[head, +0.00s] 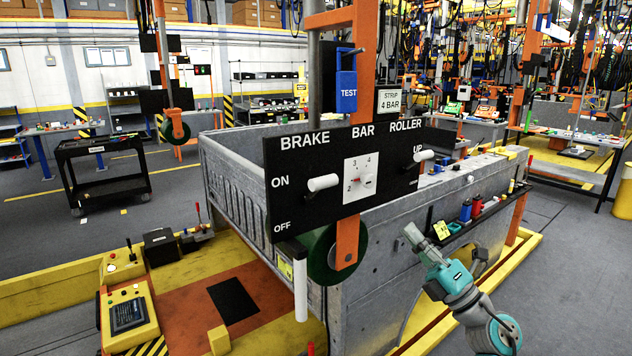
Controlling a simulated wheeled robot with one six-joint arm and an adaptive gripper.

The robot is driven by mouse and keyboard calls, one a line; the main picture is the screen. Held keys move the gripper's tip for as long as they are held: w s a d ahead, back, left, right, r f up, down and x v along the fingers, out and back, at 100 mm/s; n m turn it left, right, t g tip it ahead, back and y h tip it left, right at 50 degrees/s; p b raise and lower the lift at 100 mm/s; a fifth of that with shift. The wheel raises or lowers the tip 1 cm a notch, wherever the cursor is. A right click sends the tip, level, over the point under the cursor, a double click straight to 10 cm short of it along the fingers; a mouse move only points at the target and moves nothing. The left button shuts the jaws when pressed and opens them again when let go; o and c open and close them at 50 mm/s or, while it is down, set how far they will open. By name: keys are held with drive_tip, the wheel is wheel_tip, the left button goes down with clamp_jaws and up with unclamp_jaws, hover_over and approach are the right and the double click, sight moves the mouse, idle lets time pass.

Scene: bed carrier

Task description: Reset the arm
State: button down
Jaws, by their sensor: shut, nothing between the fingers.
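My arm, teal and grey, rises from the lower right corner in the head view. It leans up and left along the right side of the grey bed carrier. My gripper (412,234) is at the arm's upper end, small in the picture, beside the carrier's grey side wall (375,262). It is shut and holds nothing that I can see. Its fingers are too small to make out clearly.
A black panel (390,190) marked BRAKE, BAR and ROLLER hangs in front of the carrier. A narrow ledge (485,215) with small bottles lies close to my arm. A yellow control box (128,318) stands at lower left. Grey floor is open at right.

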drive_tip(key=s+a+f+m+t+h, duration=0.2)
drive_tip(key=s+f+m+t+h, duration=0.4)
drive_tip(key=s+f+m+h, duration=1.3)
drive_tip(key=s+f+m+g, duration=0.3)
drive_tip(key=s+f+m, duration=0.1)
drive_tip(key=s, duration=0.7)
drive_tip(key=s+d+f+m+g, duration=0.1)
drive_tip(key=s+f+m+g, duration=0.2)
drive_tip(key=s, duration=0.9)
drive_tip(key=s+f+m+g, duration=0.2)
drive_tip(key=s+f+m, duration=0.4)
drive_tip(key=s, duration=0.6)
drive_tip(key=shift+d+g+y, duration=0.25)
drive_tip(key=shift+g+y, duration=0.15)
